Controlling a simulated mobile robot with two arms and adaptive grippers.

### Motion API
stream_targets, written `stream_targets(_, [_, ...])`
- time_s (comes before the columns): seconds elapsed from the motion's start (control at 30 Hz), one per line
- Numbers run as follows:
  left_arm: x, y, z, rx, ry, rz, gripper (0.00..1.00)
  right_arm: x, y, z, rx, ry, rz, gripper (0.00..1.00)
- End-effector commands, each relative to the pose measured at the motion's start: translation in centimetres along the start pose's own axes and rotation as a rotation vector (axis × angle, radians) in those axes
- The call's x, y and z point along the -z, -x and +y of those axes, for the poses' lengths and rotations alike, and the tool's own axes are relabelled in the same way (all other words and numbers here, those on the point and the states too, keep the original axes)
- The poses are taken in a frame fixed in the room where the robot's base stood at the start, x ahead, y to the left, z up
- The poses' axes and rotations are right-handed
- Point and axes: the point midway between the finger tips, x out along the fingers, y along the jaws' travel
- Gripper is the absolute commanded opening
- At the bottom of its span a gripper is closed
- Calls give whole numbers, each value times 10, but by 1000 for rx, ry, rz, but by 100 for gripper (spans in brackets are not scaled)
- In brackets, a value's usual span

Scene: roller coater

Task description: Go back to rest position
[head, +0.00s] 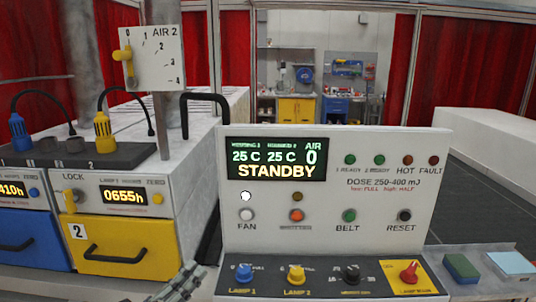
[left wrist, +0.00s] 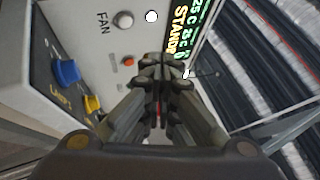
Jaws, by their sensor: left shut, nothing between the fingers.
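My left gripper (head: 178,289) shows at the bottom of the head view, left of the control panel's lower ledge. In the left wrist view my left gripper (left wrist: 158,62) is shut and empty, with its fingers together in front of the panel. The control panel (head: 330,205) shows STANDBY on its display (head: 276,159). It also fills the left of the left wrist view (left wrist: 65,30), where the FAN button (left wrist: 101,19) and the blue LAMP 1 knob (left wrist: 66,72) show. My right gripper is in neither view.
The panel's ledge carries a blue knob (head: 244,273), a yellow knob (head: 296,274), a black knob (head: 350,274) and a red switch (head: 409,271). A green block (head: 461,267) lies to the right. Yellow (head: 120,243) and blue drawers stand at left. Red curtains (head: 400,60) hang behind.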

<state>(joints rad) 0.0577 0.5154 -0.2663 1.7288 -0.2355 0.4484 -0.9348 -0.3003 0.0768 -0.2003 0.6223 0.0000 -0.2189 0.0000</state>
Motion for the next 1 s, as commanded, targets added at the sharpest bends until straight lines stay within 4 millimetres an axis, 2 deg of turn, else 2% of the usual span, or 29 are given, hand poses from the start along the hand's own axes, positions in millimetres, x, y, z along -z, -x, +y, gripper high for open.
stream_targets(0.27, [-1,10,23,-118,171,-133,0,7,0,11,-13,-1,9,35])
stream_targets(0.47, [2,31,50,-251,375,-296,0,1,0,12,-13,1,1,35])
stream_targets(0.57, [6,53,68,-344,522,-418,0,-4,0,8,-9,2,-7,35])
stream_targets(0.77, [28,112,101,-534,815,-688,0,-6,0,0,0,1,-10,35])
stream_targets(0.9, [53,162,115,-666,1006,-891,0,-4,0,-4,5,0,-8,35])
stream_targets(1.0, [76,200,118,-756,1132,-1042,0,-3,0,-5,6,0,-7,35])
